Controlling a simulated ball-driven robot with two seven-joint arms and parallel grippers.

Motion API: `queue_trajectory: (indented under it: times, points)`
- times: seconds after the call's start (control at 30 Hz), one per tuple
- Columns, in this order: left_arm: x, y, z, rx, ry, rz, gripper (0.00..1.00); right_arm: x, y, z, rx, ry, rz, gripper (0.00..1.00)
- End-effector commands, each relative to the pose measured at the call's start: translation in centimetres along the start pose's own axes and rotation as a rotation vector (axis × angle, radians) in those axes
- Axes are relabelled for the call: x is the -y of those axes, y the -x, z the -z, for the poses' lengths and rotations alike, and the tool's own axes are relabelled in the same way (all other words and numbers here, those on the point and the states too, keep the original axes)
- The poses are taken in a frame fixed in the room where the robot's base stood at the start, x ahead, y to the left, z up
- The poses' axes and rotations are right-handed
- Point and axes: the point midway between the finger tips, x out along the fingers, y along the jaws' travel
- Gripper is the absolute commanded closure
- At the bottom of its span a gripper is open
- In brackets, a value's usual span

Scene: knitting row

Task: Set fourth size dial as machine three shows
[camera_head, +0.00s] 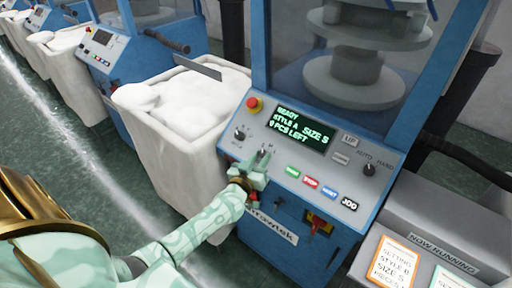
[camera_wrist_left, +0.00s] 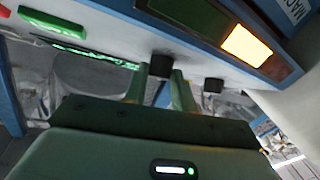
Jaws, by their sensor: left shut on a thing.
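The nearest blue knitting machine has a sloped grey control panel (camera_head: 300,170). Its lit screen (camera_head: 303,130) reads READY, STYLE A, SIZE S, 9 PCS LEFT. My left gripper (camera_head: 258,170) is at the panel below the screen, shut on a small dark dial (camera_wrist_left: 160,68). That dial sits between both fingers in the wrist view; its pointer is hidden and its label is too small to read. A second dark dial (camera_head: 240,135) is to its left. The neighbouring machine's screen (camera_head: 102,37) is too small to read. My right gripper is out of view.
A red stop button (camera_head: 254,104) and several coloured buttons share the panel. An AUTO/HAND knob (camera_head: 369,169) is at the right. A white bin (camera_head: 180,140) stands left of the machine. A NOW RUNNING holder (camera_head: 430,240) carries a card (camera_head: 394,262) reading STYLE B, SIZE S.

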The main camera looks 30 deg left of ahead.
Motion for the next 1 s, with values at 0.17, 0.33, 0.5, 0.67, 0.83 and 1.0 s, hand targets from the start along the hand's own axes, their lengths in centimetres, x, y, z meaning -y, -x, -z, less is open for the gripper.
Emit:
queue_trajectory:
  times: [0.17,0.33,0.5,0.67,0.83,1.0]
  points:
    - [-0.5,-0.1,0.6,-0.007,0.078,0.095,0.97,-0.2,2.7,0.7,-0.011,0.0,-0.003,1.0]
    - [-0.6,-0.1,0.4,-0.011,0.128,0.162,0.97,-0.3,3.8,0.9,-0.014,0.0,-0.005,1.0]
    - [-0.6,-0.1,0.2,-0.012,0.156,0.201,0.97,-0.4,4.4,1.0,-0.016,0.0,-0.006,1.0]
    - [-0.6,-0.2,0.2,-0.014,0.167,0.216,0.97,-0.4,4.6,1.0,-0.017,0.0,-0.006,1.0]
    - [-0.5,-0.2,0.1,-0.014,0.17,0.219,0.97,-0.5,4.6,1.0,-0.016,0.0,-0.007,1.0]
    - [-0.5,-0.2,0.1,-0.014,0.17,0.219,0.97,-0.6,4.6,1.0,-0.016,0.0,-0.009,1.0]
